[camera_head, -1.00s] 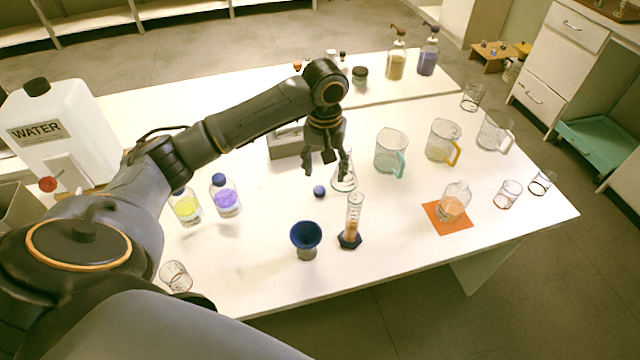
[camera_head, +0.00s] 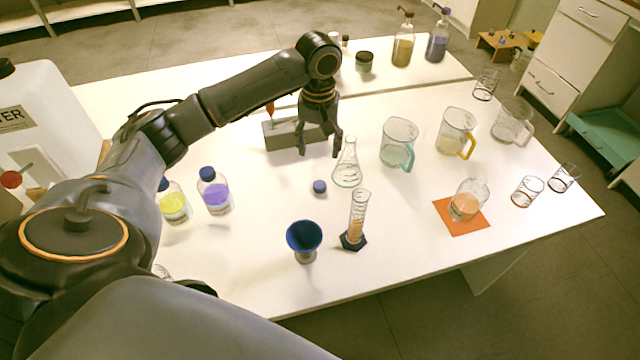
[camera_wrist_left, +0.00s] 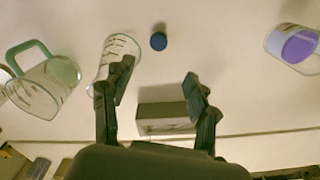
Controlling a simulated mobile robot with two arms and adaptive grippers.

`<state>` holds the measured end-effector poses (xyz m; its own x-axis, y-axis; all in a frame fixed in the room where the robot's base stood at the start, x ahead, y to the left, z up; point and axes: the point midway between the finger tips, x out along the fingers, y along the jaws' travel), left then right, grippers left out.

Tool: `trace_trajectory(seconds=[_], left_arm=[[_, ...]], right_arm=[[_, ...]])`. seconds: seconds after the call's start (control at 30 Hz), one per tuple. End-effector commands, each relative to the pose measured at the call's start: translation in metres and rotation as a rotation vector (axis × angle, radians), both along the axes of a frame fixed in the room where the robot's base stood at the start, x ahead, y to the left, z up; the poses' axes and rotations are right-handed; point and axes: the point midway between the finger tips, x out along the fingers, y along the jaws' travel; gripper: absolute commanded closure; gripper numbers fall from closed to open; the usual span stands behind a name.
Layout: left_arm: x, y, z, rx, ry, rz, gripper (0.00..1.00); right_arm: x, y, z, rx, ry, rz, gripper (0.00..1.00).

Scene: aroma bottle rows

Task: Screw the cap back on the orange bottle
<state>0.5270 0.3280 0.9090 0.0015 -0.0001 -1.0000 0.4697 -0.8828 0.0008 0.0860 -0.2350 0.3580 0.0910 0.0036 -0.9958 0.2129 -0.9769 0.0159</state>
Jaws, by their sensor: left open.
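A small blue cap (camera_head: 319,187) lies loose on the white table, and also shows in the left wrist view (camera_wrist_left: 158,41). My left gripper (camera_head: 320,150) is open and empty above the table, farther back than the cap. In the left wrist view its spread fingers (camera_wrist_left: 158,80) have the cap ahead of their gap, touching neither. A clear vessel with orange liquid (camera_head: 465,205) stands on an orange mat (camera_head: 462,227) at right; I cannot tell that it is a screw-cap bottle. The capped bottles hold yellow (camera_head: 173,205) and purple (camera_head: 216,196) liquid. My right gripper is out of view.
A conical flask (camera_head: 347,172) stands close right of the gripper. A grey block (camera_head: 283,134) is behind it. A measuring cylinder (camera_head: 357,215) and blue funnel (camera_head: 304,237) stand in front. Handled jugs (camera_head: 398,142) stand to the right.

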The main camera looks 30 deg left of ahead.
Motion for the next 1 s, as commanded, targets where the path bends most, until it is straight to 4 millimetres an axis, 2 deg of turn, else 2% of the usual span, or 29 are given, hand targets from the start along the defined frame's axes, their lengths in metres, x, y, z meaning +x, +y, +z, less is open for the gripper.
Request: trace_trajectory(seconds=[0.2,0.33,0.5,0.8,1.0], left_arm=[[-0.001,0.000,-0.046,0.000,0.006,-0.001,0.41],[0.000,0.000,-0.065,-0.001,0.004,0.000,0.41],[0.000,0.000,-0.075,0.000,0.002,-0.002,0.41],[0.000,0.000,-0.076,0.000,0.002,-0.001,0.41],[0.005,0.001,-0.101,0.001,0.004,-0.001,0.41]], right_arm=[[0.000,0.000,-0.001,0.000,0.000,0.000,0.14],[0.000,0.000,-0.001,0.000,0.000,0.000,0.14],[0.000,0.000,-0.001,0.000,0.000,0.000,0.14],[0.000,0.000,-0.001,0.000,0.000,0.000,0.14],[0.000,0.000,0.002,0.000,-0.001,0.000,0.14]])
